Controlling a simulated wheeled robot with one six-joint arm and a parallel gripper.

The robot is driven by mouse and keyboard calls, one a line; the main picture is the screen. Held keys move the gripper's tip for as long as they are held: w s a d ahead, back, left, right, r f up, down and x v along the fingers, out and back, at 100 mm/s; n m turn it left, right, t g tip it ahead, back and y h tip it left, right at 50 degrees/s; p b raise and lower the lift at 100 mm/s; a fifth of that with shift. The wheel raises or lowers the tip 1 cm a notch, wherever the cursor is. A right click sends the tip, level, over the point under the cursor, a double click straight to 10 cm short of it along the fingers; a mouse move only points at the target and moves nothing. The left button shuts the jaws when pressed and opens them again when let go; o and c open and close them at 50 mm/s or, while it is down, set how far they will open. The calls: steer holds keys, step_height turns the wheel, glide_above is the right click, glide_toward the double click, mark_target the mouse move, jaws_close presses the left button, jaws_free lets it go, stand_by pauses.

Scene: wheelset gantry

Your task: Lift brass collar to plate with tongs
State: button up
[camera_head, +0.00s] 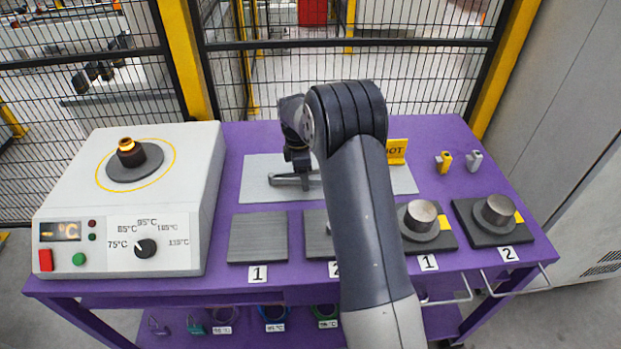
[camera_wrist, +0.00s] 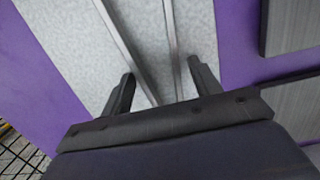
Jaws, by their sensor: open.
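The brass collar (camera_head: 127,146) sits on a dark round seat on top of the white heater at the left, with a bright glow at its top. The tongs (camera_head: 290,181) lie on the pale grey mat (camera_head: 262,168) at the back of the table. My gripper (camera_head: 297,168) is over the tongs. In the wrist view my gripper (camera_wrist: 162,82) is open, and the two metal bars of the tongs (camera_wrist: 172,45) run between its fingers. Whether the fingers touch the bars I cannot tell. Two dark square plates stand in front, plate 1 (camera_head: 258,238) and plate 2 (camera_head: 316,232), the latter partly hidden by my arm.
The white heater (camera_head: 195,232) has a dial and buttons. Two dark bases with metal cylinders, 1 (camera_head: 421,216) and 2 (camera_head: 494,212), stand at the right. A yellow HOT sign (camera_head: 397,151) and small yellow and grey pieces stand behind. Mesh fencing is beyond the purple table (camera_head: 226,190).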

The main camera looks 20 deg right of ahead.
steer(key=shift+c, duration=0.2)
steer(key=c, duration=0.6)
steer(key=shift+c, duration=0.2)
step_height(320, 180, up, 12)
steer(key=p, duration=0.9)
